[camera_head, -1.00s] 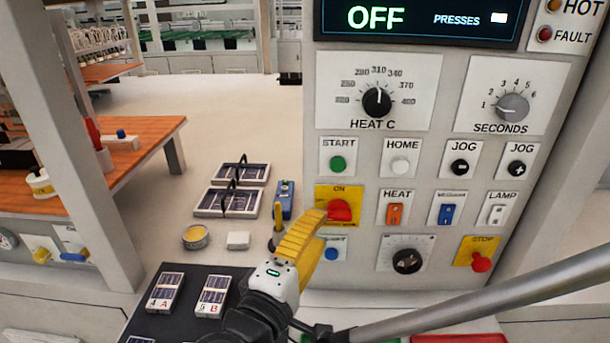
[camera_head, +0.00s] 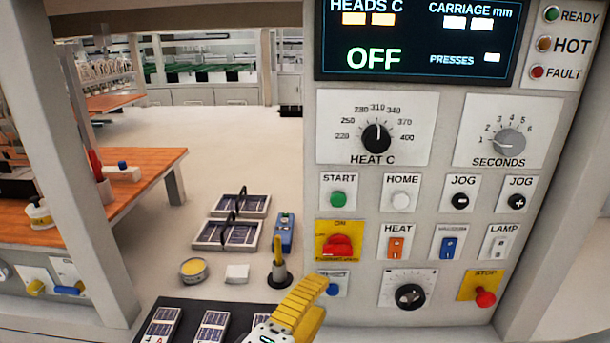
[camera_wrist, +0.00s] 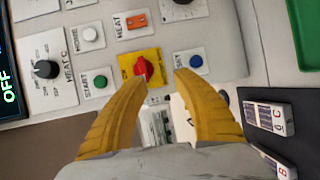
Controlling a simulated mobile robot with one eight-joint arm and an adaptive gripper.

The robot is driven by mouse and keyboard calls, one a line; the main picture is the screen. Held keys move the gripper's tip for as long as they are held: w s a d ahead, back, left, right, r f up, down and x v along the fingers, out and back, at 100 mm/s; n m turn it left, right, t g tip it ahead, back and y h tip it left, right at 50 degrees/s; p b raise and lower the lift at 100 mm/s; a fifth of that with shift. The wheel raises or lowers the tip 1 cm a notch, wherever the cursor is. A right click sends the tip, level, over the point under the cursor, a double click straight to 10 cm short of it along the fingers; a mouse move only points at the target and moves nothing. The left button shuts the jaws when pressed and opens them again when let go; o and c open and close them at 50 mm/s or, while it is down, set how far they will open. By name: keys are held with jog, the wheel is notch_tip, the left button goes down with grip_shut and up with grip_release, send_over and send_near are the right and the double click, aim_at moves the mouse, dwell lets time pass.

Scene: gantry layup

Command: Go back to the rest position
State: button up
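My gripper (camera_head: 312,290) has yellow ribbed fingers and sits low in the head view, in front of the panel's lower left corner. In the wrist view its two fingertips (camera_wrist: 163,80) stand apart with nothing between them. The red knob (camera_head: 337,245) on its yellow ON plate is above the fingertips in the head view, apart from them. The same red knob (camera_wrist: 143,68) shows just beyond the left finger in the wrist view. The blue button (camera_head: 333,289) beside the fingers is partly hidden by them in the head view.
The control panel (camera_head: 380,220) stands close in front, its display (camera_head: 415,40) reading OFF. A tool in a stand (camera_head: 279,268), a tin (camera_head: 193,270) and a white block (camera_head: 237,273) stand left of the gripper. Labelled cartridges (camera_head: 160,328) lie on a dark mat.

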jog(key=s+d+f+m+g+y, duration=0.1)
jog(key=d+f+m+g+y, duration=0.2)
jog(key=d+m, duration=0.3)
jog(key=s+d+f+m+g+y, duration=0.1)
jog(key=d+f+m+g+y, duration=0.3)
jog(key=d, duration=0.8)
jog(key=shift+s+f+m+g, duration=0.3)
jog(key=shift+f+m, duration=0.5)
jog(key=shift+m, duration=0.6)
jog(key=shift+w, duration=0.1)
